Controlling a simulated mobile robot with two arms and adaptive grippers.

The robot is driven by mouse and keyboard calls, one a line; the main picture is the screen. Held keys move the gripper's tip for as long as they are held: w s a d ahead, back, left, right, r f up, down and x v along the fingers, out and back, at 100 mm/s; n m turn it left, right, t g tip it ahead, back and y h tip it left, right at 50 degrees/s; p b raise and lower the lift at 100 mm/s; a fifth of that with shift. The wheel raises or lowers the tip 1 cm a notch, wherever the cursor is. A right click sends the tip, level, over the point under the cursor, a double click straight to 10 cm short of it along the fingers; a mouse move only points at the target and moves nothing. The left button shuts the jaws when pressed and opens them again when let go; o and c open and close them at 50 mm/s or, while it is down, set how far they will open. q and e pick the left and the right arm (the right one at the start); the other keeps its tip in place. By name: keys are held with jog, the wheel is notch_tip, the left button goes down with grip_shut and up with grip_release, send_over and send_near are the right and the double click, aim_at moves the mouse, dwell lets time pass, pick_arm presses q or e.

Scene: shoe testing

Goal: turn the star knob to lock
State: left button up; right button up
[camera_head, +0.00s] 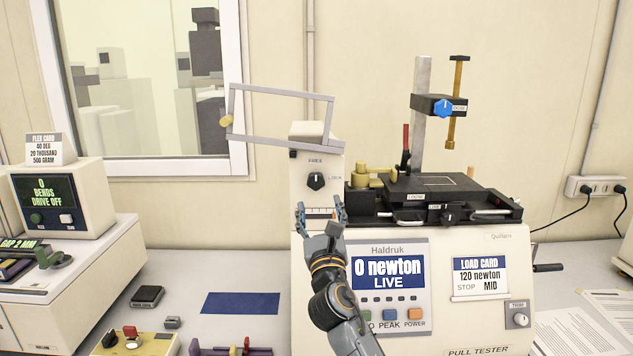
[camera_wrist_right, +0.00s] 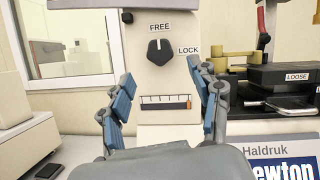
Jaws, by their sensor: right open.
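A black knob (camera_head: 316,181) sits on the cream upright panel of the pull tester. In the right wrist view the black knob (camera_wrist_right: 160,51) has a pale mark at its top, toward the word FREE. The word LOCK is to its right. My right gripper (camera_head: 320,211) is open and empty, below and in front of the knob. In the wrist view its two blue-padded fingers (camera_wrist_right: 162,100) stand apart, below the knob and to either side of a small scale. My left gripper is not in view.
A blue knob (camera_head: 443,108) is on the clamp block of the post at right. A grey bar frame (camera_head: 285,91) crosses above the panel. The black clamp bed (camera_head: 432,204) lies right of the panel. A blue mat (camera_head: 240,303) lies on the bench at left.

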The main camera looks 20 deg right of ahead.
aim_at(316, 184)
jog(key=x, duration=0.8)
jog(key=shift+s, duration=0.1)
